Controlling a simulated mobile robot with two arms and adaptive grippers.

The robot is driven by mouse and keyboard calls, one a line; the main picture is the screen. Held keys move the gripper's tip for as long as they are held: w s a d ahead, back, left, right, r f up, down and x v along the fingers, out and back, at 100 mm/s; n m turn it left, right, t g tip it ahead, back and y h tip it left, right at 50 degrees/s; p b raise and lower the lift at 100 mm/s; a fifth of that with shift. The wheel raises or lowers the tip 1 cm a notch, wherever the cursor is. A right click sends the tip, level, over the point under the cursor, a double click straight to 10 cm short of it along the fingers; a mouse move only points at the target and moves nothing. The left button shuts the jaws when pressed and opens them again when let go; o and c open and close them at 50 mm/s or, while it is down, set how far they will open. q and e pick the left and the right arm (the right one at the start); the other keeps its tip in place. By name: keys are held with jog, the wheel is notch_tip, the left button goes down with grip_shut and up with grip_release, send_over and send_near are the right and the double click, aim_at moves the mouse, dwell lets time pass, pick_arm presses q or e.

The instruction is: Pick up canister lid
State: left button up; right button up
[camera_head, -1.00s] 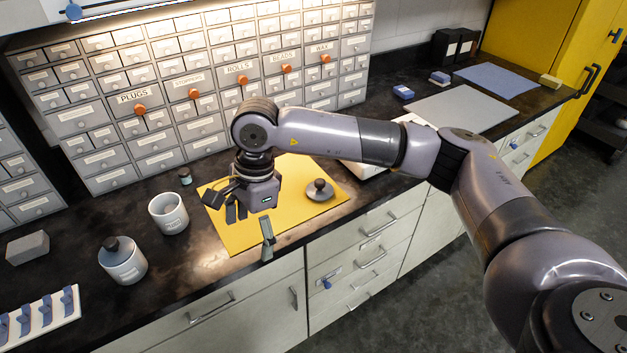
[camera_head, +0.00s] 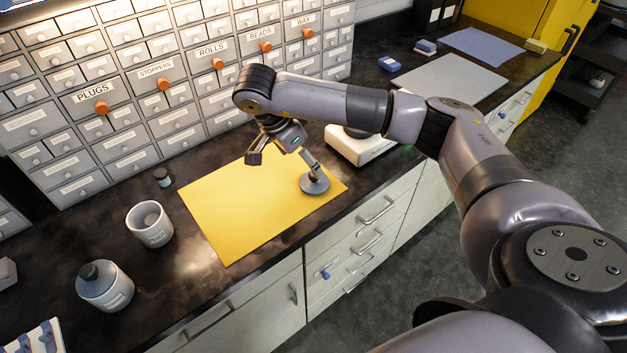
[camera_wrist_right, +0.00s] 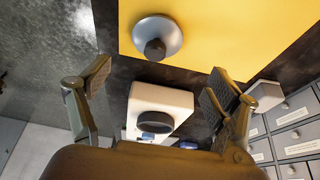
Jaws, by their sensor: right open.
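The canister lid (camera_head: 314,184), a grey disc with a dark round knob, lies on the yellow mat (camera_head: 225,215) near its right corner. It also shows in the right wrist view (camera_wrist_right: 157,40), knob towards the camera. My right gripper (camera_head: 285,160) is above the mat, just left of and behind the lid in the head view. One finger overlaps the lid's knob in that view. In the right wrist view its fingers (camera_wrist_right: 158,85) are wide apart with nothing between them, and the lid is beyond them. My left gripper is not in view.
An open grey canister (camera_head: 149,226) and a canister with a dark-knobbed lid (camera_head: 104,287) stand left of the mat. A small dark jar (camera_head: 162,177) is behind them. A white device (camera_head: 352,146) stands right of the mat. Labelled drawers (camera_head: 165,95) rise behind.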

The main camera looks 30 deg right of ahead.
aim_at(312, 174)
jog(key=x, duration=0.2)
jog(key=shift+s+d+f+p, duration=0.25)
jog(key=shift+d+p, duration=0.05)
jog(key=p+x, duration=0.2)
jog(key=x, duration=0.3)
jog(key=shift+s+a, duration=0.15)
jog(key=shift+f, duration=0.3)
jog(key=shift+c, duration=0.4)
jog(key=c, duration=1.2)
jog(key=shift+o, duration=0.2)
jog(key=shift+r, duration=0.1)
